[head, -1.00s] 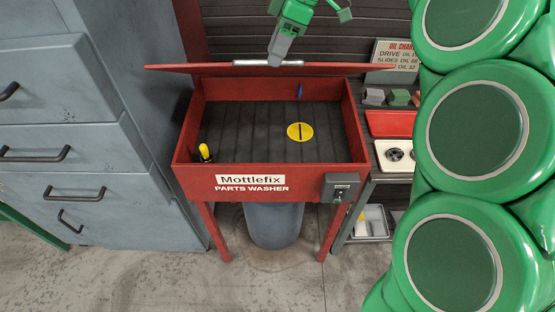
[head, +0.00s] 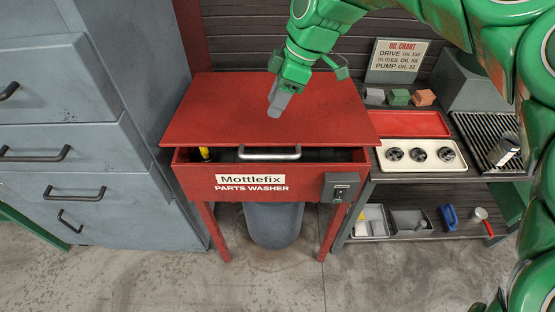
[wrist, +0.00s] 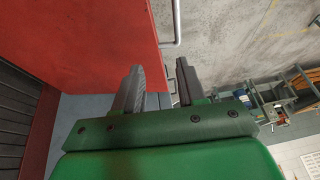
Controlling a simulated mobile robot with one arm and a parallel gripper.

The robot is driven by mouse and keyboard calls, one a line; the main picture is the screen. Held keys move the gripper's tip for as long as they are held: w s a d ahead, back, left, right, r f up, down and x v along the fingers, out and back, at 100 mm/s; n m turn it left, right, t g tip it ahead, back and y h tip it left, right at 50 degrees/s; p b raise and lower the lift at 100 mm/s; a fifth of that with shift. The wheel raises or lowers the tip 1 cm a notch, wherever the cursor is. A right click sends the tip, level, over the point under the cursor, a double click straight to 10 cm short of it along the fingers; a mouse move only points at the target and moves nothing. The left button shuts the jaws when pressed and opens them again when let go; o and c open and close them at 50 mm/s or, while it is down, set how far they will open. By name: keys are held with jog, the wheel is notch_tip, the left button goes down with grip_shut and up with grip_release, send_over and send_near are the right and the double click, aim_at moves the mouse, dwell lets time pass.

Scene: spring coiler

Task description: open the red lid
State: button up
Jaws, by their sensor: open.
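The red lid (head: 262,110) of the parts washer (head: 185,178) is low over the basin, with its front edge raised a little. A narrow dark gap shows under that edge. A metal bar handle (head: 269,153) is on its front edge. My gripper (head: 276,108) appears over the lid's middle in the head view, behind the handle and apart from it. In the wrist view my gripper (wrist: 158,82) is open with nothing between its fingers. There the red lid (wrist: 100,45) fills the upper left, and the handle (wrist: 177,22) is beyond the fingertips.
Grey drawer cabinets (head: 70,140) stand close on the left. On the right is a bench with a red tray (head: 412,124), a white tray (head: 420,156) and an oil chart sign (head: 398,60). A yellow-topped item (head: 204,153) shows in the gap. The floor in front is clear.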

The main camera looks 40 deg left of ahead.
send_over(278, 142)
jog(key=s+d, duration=0.3)
notch_tip(278, 142, down, 9)
jog(key=shift+s+f, duration=0.1)
jog(key=shift+t+y, duration=0.6)
jog(key=shift+s+d+f, duration=0.15)
jog(key=shift+f, duration=0.75)
jog(key=shift+s+d+f, duration=0.1)
jog(key=shift+d+f, duration=0.05)
jog(key=shift+f, duration=0.8)
jog(key=shift+s+d+f, duration=0.15)
jog(key=shift+f, duration=0.75)
